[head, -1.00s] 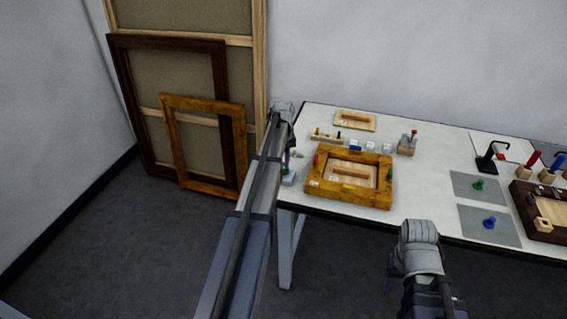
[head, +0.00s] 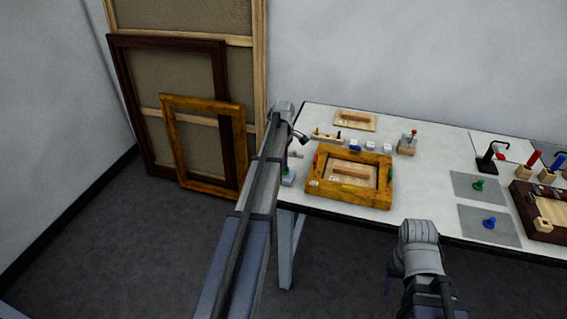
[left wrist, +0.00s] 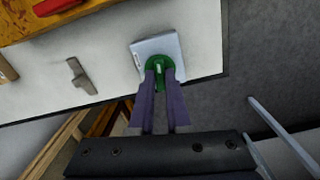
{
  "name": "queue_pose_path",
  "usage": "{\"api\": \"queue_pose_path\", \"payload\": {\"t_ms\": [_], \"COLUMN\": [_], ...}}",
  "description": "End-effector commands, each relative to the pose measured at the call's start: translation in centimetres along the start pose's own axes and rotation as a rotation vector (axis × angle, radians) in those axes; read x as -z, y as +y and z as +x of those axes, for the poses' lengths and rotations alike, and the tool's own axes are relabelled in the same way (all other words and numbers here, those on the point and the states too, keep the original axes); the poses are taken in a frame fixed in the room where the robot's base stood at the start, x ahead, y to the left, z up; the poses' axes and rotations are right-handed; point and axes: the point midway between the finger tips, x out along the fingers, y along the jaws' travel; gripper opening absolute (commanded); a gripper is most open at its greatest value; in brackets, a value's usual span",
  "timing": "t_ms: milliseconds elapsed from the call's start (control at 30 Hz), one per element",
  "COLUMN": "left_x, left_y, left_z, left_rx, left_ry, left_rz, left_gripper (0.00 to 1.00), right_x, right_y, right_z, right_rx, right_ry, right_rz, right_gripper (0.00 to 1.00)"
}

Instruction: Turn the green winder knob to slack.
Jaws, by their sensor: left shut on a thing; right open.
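The green winder knob (left wrist: 158,64) sits on a small pale block (left wrist: 172,46) at the table's left end in the left wrist view. My left gripper (left wrist: 161,76) is shut on the knob, one finger on each side, and the fingers hide part of it. In the head view the block (head: 288,180) shows below my left gripper (head: 287,167), while the knob is hidden there. My right gripper (head: 389,284) hangs in front of the table, open and away from the knob, mostly hidden by its wrist.
A gold frame (head: 325,195) with red and green pieces lies right of the block. A small grey T-shaped piece (left wrist: 80,76) lies near the block. Small blocks, grey mats (head: 478,187) and a dark frame (head: 520,205) stand further right. Large frames (head: 190,98) lean on the wall.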

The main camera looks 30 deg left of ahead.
Motion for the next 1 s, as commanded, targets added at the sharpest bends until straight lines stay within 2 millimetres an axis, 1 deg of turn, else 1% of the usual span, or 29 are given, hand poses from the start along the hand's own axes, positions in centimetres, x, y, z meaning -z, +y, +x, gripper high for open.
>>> {"api": "queue_pose_path", "payload": {"t_ms": [1000], "left_x": [0.02], "left_y": [-0.01], "left_z": [0.0], "left_rx": [0.0], "left_ry": [0.0], "left_rz": [-0.964], "left_gripper": [0.0], "right_x": [0.0], "right_y": [0.0], "right_z": [0.0], "right_rx": [0.0], "right_ry": [0.0], "right_rz": [0.0], "right_gripper": [0.5]}}
